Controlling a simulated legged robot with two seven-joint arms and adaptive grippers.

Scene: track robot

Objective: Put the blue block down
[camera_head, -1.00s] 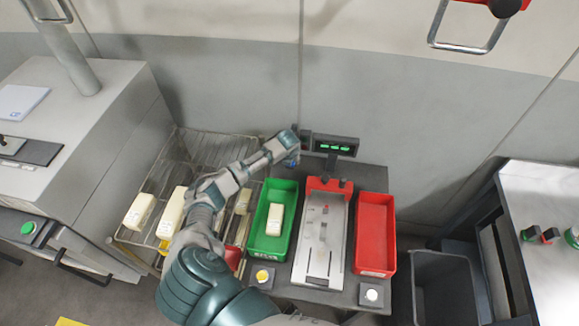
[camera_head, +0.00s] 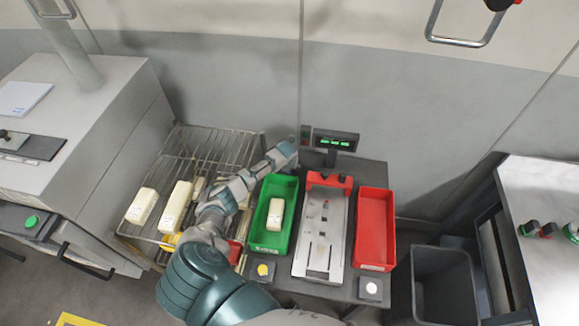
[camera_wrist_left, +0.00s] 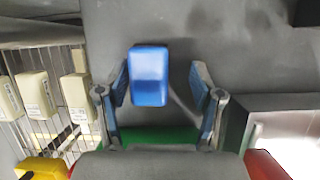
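The blue block (camera_wrist_left: 149,75) shows in the left wrist view, between the two fingers of my left gripper (camera_wrist_left: 161,84). The fingers are spread. The block is close to the left finger, and a clear gap separates it from the right finger. It appears to be over or on the dark grey table top; contact is hard to tell. In the head view my left gripper (camera_head: 283,157) is at the back edge of the table, behind the green bin, and the block is hidden there. My right gripper is in neither view.
The green bin (camera_head: 254,247) holds a cream block (camera_head: 275,214). A scale-like metal track (camera_head: 322,235) and red bin (camera_head: 375,228) stand to its right. A display (camera_head: 336,140) stands behind. A wire rack (camera_head: 205,145) with several cream blocks is at left.

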